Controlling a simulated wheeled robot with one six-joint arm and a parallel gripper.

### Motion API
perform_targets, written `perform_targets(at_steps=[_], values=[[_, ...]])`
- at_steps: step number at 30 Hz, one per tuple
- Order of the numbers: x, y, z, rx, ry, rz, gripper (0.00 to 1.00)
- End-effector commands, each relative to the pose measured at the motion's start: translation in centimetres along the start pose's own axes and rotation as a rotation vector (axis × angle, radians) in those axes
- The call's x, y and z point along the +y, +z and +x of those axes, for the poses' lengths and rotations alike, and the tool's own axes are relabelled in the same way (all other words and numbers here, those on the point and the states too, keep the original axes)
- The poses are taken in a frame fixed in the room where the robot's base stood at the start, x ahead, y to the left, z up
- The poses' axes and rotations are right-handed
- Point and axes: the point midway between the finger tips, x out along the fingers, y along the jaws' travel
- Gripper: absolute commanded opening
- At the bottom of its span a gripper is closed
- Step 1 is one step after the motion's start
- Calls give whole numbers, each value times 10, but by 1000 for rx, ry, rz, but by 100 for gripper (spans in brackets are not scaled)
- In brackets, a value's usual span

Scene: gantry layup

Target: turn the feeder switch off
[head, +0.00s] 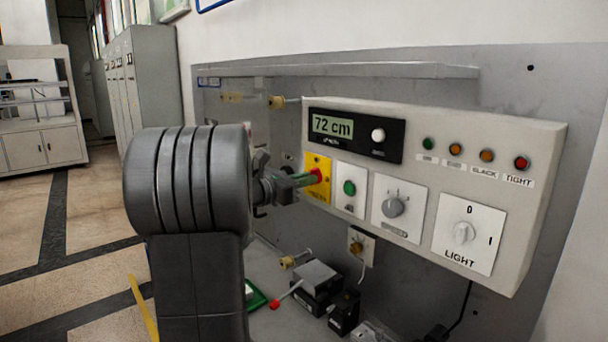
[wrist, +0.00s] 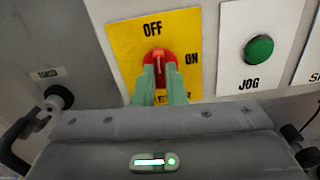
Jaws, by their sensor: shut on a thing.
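The feeder switch is a red rotary knob (wrist: 159,56) on a yellow plate (wrist: 122,48) marked OFF above it and ON to its right. The plate's lower lettering is partly hidden by my fingers. My gripper (wrist: 161,75) is shut on the knob's grip, with one green finger on each side. In the wrist view the grip stands about upright, toward OFF. In the head view the yellow plate (head: 318,165) is at the left end of the control box, and my gripper (head: 310,179) reaches it from the left.
The grey control box (head: 545,190) carries a green JOG button (head: 349,187) close right of the switch, a grey dial (head: 393,207), a LIGHT switch (head: 464,233) and a display (head: 333,126) reading 72 cm. A shelf (head: 400,70) juts out above. Small boxes (head: 316,277) lie below.

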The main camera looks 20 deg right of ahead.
Motion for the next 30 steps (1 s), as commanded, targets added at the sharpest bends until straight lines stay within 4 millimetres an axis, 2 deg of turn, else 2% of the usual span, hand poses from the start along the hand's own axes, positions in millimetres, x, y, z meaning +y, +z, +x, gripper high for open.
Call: perform_targets(at_steps=[9,23,24,27,30], values=[[0,-1,0,2,0,-93,0],[0,-1,0,2,0,-106,0],[0,-1,0,2,0,-106,15],[0,-1,0,2,0,-106,33],[0,-1,0,1,0,-105,33]])
